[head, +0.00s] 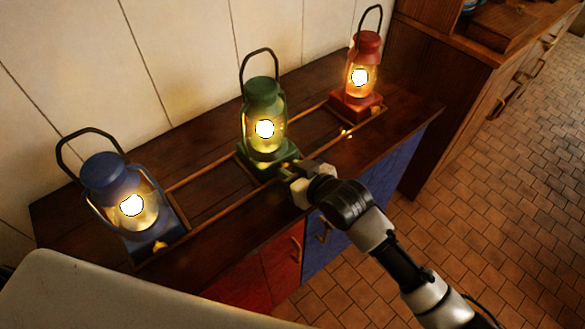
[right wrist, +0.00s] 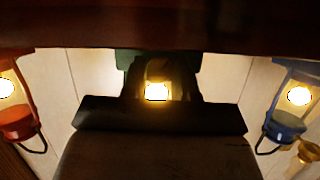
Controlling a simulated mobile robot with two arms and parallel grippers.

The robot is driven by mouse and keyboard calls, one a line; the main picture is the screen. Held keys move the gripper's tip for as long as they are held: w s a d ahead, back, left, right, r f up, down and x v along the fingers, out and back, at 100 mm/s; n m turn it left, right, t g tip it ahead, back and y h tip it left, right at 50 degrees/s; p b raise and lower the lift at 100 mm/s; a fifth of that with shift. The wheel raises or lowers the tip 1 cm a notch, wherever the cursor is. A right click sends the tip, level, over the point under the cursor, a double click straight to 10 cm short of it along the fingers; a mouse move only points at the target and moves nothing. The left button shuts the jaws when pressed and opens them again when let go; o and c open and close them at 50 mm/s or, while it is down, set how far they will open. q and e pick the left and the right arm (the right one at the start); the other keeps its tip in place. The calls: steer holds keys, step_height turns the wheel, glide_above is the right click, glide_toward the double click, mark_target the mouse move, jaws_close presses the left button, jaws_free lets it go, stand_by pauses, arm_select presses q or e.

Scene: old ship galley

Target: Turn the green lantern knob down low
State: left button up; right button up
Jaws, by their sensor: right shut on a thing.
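The green lantern (head: 264,92) stands upright in the middle of the wooden counter, its glass glowing brightly. My right gripper (head: 293,176) is at the front of its base, shut on the small knob there. The knob itself is hidden by the fingers, so its turn cannot be read. In the right wrist view, which is upside down, the dark fingers (right wrist: 160,100) cover most of the green lantern (right wrist: 128,60), and its light shows between them. My left gripper is not in view.
A lit blue lantern (head: 105,172) stands to the left and a lit red lantern (head: 368,45) to the right, each with a small brass knob in front. Thin wooden rails (head: 205,172) run between the lanterns. Red and blue cupboard doors (head: 283,262) are below the counter edge.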

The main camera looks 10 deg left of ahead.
steer(key=o, duration=0.7)
steer(key=shift+c, duration=0.2)
steer(key=v, duration=1.1)
steer(key=shift+a+f, duration=0.1)
